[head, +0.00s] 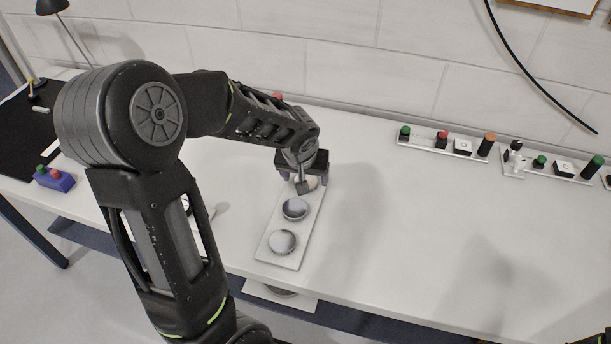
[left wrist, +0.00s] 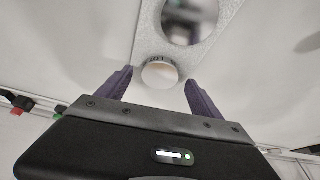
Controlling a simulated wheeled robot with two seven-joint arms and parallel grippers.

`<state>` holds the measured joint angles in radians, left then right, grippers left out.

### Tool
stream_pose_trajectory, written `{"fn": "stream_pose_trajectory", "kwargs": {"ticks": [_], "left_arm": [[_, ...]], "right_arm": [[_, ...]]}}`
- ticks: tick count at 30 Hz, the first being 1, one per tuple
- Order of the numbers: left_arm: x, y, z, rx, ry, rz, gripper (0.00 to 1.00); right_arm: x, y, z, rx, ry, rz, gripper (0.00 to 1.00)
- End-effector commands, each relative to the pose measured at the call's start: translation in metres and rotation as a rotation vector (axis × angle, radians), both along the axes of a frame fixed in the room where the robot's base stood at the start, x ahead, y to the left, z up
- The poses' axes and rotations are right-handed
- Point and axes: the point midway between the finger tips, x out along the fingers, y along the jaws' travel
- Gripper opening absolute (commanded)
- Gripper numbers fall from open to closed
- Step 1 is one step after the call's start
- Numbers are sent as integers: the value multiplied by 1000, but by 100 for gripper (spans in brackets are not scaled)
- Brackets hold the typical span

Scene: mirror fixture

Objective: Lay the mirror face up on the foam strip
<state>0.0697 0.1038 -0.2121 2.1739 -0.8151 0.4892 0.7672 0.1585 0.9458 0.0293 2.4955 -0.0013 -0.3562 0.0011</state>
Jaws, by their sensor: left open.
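A pale, speckled strip (head: 270,254) lies on the table and bears two round, shiny discs like mirrors, a near one (head: 282,242) and a middle one (head: 295,209). One mirror-like disc (left wrist: 190,16) also shows in the left wrist view. A smaller pale disc with "LOT" printed at its rim (left wrist: 160,74) shows at the strip's end, between the fingers in the picture. My left gripper (head: 304,182) is open over the strip's far end and partly hides it. I cannot tell whether its fingers touch the small disc.
Two rails with coloured knobs (head: 440,146) (head: 550,172) stand along the wall at right. A blue button box (head: 54,179), dark mat (head: 22,130) and lamp (head: 51,6) are at left. A black cable (head: 530,75) hangs on the wall. The table's right middle is clear.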

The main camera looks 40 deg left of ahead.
Motion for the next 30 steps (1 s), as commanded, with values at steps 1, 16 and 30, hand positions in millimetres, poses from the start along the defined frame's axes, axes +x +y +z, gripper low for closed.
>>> {"fn": "stream_pose_trajectory", "kwargs": {"ticks": [1, 16, 30], "left_arm": [[-1, -1, 7, 0, -5, 0, 75], [-34, -17, 94, 0, -5, -2, 75], [-40, -19, 105, 0, 0, -1, 75]], "right_arm": [[0, 0, 0, 0, 0, 0, 53], [0, 0, 1, 0, 1, 0, 53], [0, 0, 1, 0, 1, 0, 53]]}}
